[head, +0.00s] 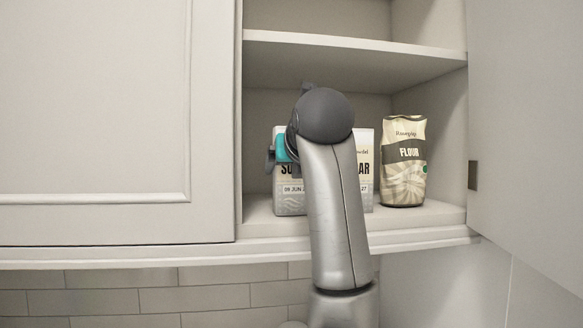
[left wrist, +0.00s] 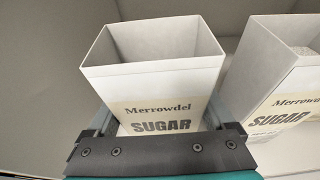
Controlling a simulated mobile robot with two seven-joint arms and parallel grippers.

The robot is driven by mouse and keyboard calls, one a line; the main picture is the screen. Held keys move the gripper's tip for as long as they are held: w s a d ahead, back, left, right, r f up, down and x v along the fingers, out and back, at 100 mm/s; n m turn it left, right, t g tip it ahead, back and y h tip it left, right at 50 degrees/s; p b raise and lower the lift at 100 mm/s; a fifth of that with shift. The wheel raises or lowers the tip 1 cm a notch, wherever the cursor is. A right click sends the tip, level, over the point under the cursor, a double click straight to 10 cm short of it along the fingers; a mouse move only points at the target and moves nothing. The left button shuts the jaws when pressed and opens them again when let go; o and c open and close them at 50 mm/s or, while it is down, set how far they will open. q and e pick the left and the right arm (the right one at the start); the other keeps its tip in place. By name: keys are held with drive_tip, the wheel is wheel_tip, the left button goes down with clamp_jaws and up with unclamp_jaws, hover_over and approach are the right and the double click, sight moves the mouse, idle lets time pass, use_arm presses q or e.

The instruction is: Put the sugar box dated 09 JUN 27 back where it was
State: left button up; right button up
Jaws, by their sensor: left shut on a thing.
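A sugar box (head: 290,207) with "SU" and the partly hidden date "09 JUN 2" stands at the left of the open cupboard's lower shelf. My left gripper (head: 283,150) is at its front, and my arm covers its right part. In the left wrist view the gripper's fingers are shut on both sides of this open-topped Merrowdel sugar box (left wrist: 155,85). A second sugar box (head: 366,190) is just right of it, mostly behind my arm, with only "AR" and "27" showing; it also appears in the left wrist view (left wrist: 265,85). My right gripper is out of view.
A flour bag (head: 403,165) stands on the right of the lower shelf (head: 440,212). An upper shelf (head: 350,45) is above. A closed door (head: 95,110) is at left, and an open door (head: 530,120) stands at right.

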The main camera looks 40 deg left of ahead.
use_arm(q)
drive_tip(key=o, duration=1.5)
drive_tip(key=shift+f, duration=0.1)
drive_tip(key=shift+o, duration=0.2)
drive_tip(key=shift+r, duration=0.2)
drive_tip(key=v, duration=1.2)
drive_tip(key=shift+b, duration=0.35)
